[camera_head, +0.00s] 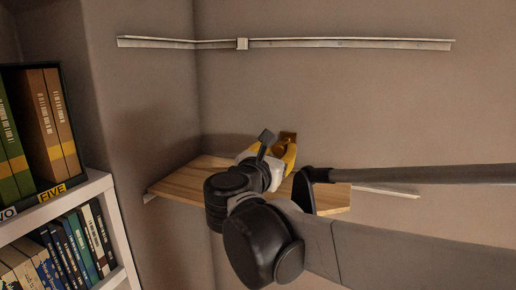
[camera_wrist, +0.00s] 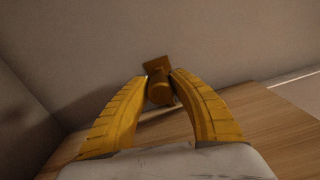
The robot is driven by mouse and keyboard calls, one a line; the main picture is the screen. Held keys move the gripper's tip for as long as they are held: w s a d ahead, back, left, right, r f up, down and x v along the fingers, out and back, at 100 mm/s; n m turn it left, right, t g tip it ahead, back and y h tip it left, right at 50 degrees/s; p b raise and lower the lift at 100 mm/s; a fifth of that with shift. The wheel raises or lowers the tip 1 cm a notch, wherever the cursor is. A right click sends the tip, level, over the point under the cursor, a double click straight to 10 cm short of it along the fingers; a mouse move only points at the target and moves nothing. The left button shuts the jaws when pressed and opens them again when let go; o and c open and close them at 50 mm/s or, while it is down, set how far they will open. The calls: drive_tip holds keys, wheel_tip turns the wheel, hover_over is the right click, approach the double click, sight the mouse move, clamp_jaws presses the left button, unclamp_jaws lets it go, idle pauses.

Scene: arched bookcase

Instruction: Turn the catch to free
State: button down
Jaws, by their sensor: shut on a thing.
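The catch (camera_wrist: 159,90) is a small brass-coloured knob with a squarish plate behind it, at the grey-brown wall just above a wooden shelf. My gripper (camera_wrist: 159,82) has yellow ribbed fingers, one on each side of the knob, and is shut on it. In the head view, the catch (camera_head: 288,137) shows as a brown-gold patch against the wall, partly covered by my gripper (camera_head: 284,150). Which way the catch is turned, I cannot tell.
The wooden shelf board (camera_head: 175,182) lies just below my gripper, in the wall corner. A white rail (camera_head: 340,43) runs along the wall above. A white bookcase (camera_head: 108,210) with several books stands at the left.

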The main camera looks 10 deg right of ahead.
drive_tip(key=shift+n, duration=0.4)
drive_tip(key=n, duration=0.3)
drive_tip(key=shift+b, duration=0.4)
drive_tip(key=n, duration=0.4)
drive_tip(key=shift+n+b, duration=0.3)
drive_tip(key=n, duration=0.4)
drive_tip(key=shift+a+n, duration=0.1)
drive_tip(key=shift+n, duration=0.3)
drive_tip(key=shift+n+b, duration=0.35)
drive_tip(key=shift+n, duration=1.65)
drive_tip(key=shift+w, duration=0.1)
drive_tip(key=c, duration=1.1)
unclamp_jaws()
